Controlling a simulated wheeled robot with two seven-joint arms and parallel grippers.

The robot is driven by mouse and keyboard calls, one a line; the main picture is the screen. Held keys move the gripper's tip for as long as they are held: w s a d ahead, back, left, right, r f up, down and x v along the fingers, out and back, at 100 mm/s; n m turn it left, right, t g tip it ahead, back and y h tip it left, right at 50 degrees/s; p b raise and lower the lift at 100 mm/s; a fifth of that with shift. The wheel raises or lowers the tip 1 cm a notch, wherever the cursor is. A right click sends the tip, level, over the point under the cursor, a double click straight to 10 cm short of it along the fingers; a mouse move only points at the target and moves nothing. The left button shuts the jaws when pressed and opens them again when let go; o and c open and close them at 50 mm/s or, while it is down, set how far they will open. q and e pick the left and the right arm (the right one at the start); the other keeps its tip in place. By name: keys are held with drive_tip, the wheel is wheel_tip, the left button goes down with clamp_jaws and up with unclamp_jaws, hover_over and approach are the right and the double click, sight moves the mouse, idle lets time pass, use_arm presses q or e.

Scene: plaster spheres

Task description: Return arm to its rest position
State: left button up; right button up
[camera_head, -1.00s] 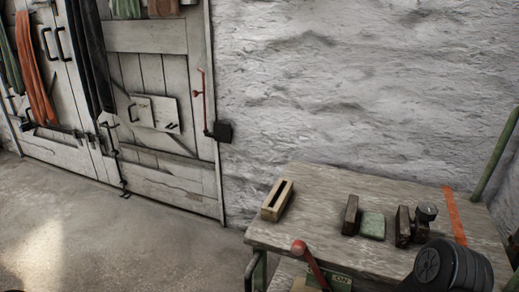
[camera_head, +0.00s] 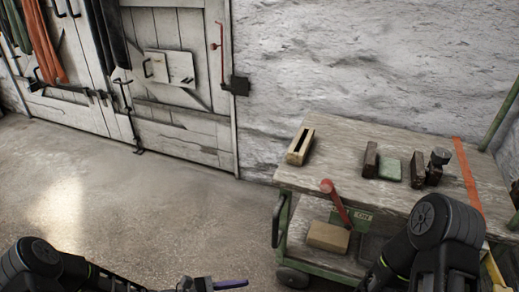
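My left arm (camera_head: 62,268) comes in low at the bottom left and reaches right along the lower edge. My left gripper (camera_head: 212,284) is only partly in view at the bottom edge, over the bare floor. My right arm (camera_head: 440,225) is bent at the lower right, in front of the cart. Its gripper is out of view. No plaster sphere shows.
A worn wooden cart (camera_head: 330,135) stands at the right by the wall. On it are a slotted wooden block (camera_head: 300,146), a green block (camera_head: 390,168) and dark brown pieces (camera_head: 370,160). A red lever (camera_head: 337,203) sticks up at its front. The floor (camera_head: 150,215) at left is clear.

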use_arm(q)
drive_tip(key=s+a+f+m+g+y, duration=0.25)
drive_tip(key=s+f+m+y, duration=0.3)
drive_tip(key=s+m, duration=0.3)
drive_tip(key=s+a+f+m+g+y, duration=0.1)
drive_tip(key=s+f+m+g+y, duration=0.35)
drive_tip(key=s+f+m, duration=0.35)
wheel_tip(320, 180, up, 29)
drive_tip(key=d+m+t+p, duration=0.1)
drive_tip(key=m+t+p, duration=0.1)
drive_tip(key=p, duration=2.3)
drive_tip(key=shift+d+r+t+p, duration=0.15)
drive_tip(key=shift+d+t+p, duration=0.05)
drive_tip(key=shift+t+p, duration=0.25)
drive_tip(key=shift+s+m, duration=0.1)
drive_tip(key=shift+m, duration=0.15)
